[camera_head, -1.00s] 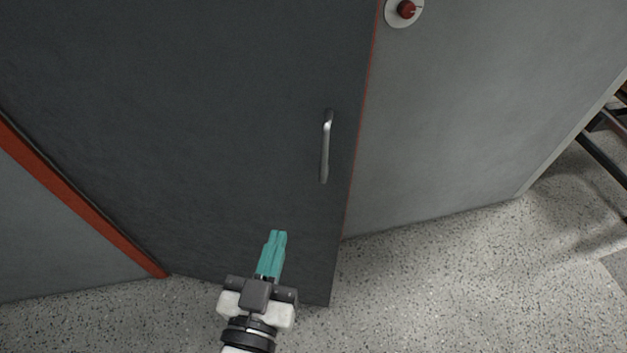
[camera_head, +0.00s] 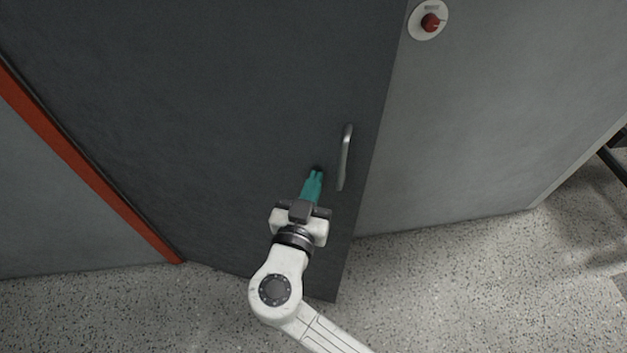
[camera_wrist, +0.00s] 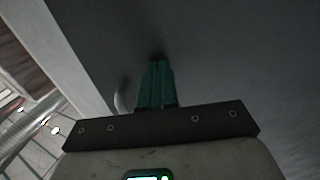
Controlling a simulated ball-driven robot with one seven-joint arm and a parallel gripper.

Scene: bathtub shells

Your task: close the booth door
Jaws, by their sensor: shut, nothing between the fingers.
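The dark grey booth door (camera_head: 200,110) fills the left and middle of the head view and stands ajar, its lower right corner out over the floor. A metal bar handle (camera_head: 345,158) is near its right edge. My gripper (camera_head: 316,173) has teal fingers, shut and empty. The fingertips are at the door face, just left of the handle, and seem to touch it. In the wrist view the shut fingers (camera_wrist: 157,66) point at the dark door surface (camera_wrist: 230,60), with the handle (camera_wrist: 121,98) to their left.
A grey wall panel (camera_head: 480,110) with a round red knob (camera_head: 430,22) is right of the door. A red-orange frame edge (camera_head: 90,170) runs along the door's left side. Speckled floor (camera_head: 450,290) is clear at the lower right. A dark rack (camera_head: 613,160) shows at the far right.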

